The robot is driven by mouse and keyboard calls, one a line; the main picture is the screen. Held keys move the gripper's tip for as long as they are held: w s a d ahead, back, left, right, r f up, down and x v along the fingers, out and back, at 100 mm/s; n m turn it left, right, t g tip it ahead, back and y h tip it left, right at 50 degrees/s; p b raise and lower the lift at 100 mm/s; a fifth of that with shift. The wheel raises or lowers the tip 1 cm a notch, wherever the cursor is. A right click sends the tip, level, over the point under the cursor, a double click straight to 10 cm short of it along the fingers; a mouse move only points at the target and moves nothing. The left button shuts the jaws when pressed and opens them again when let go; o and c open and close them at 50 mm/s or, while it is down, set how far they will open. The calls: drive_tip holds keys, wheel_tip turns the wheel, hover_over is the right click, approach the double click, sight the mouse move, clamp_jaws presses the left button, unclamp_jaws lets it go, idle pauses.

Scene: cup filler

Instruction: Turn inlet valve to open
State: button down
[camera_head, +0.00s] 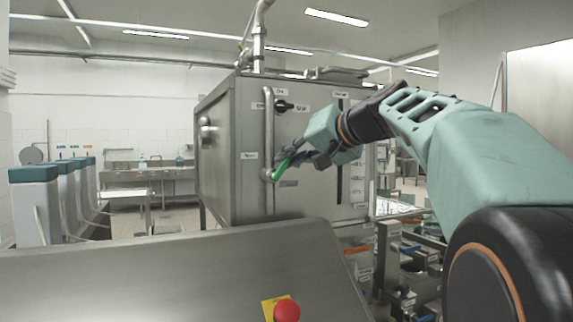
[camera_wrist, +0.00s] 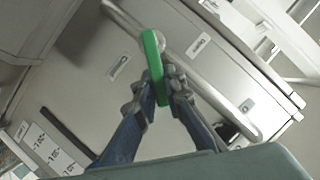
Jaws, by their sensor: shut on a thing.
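The inlet valve has a green lever handle (camera_head: 285,165) at the lower end of a vertical steel pipe (camera_head: 269,130) on the front of a steel tank. In the head view the handle slants from lower left to upper right. My gripper (camera_head: 288,160) is shut on the green handle. In the wrist view the green handle (camera_wrist: 152,55) stands nearly upright in the picture between my gripper's fingertips (camera_wrist: 160,82). Its lower part is partly hidden by the fingers. The pipe (camera_wrist: 195,60) runs diagonally behind it.
The steel tank (camera_head: 228,150) carries a black knob (camera_head: 284,106) and several labels. In front is a steel panel (camera_head: 180,275) with a red button (camera_head: 286,311). Pipework and fittings (camera_head: 405,265) stand at the lower right below my arm.

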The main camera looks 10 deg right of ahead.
sight(276, 172)
drive_tip(key=n, duration=0.1)
drive_tip(key=a+r+n+h, duration=0.1)
drive_tip(key=shift+s+a+n+h, duration=0.2)
drive_tip(key=shift+a+n+h, duration=0.1)
drive_tip(key=shift+s+a+n+h+b, duration=0.2)
drive_tip(key=shift+a+n+h+b, duration=0.2)
drive_tip(key=shift+a+n+h, duration=0.55)
drive_tip(key=shift+d+n, duration=0.25)
drive_tip(key=c, duration=2)
unclamp_jaws()
wheel_tip(276, 172, up, 10)
drive_tip(key=shift+f, duration=0.1)
